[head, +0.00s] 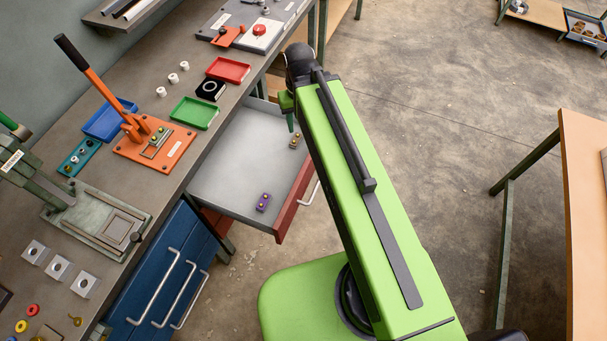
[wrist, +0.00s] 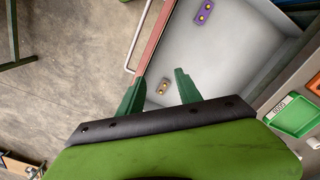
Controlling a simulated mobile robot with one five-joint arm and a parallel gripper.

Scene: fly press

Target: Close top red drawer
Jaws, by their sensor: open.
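The top red drawer (head: 285,212) stands pulled out from under the workbench in the head view. Its grey inside holds a purple block (head: 263,202) and a tan block (head: 294,142). A pale bar handle (head: 311,192) is on its red front.
Blue drawers (head: 165,270) with bar handles sit left of the red drawer, shut. The workbench top (head: 185,150) carries an orange lever press (head: 150,140), a green tray (head: 195,113) and a red tray (head: 228,69). Another table (head: 585,190) stands at right. Floor between is clear.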

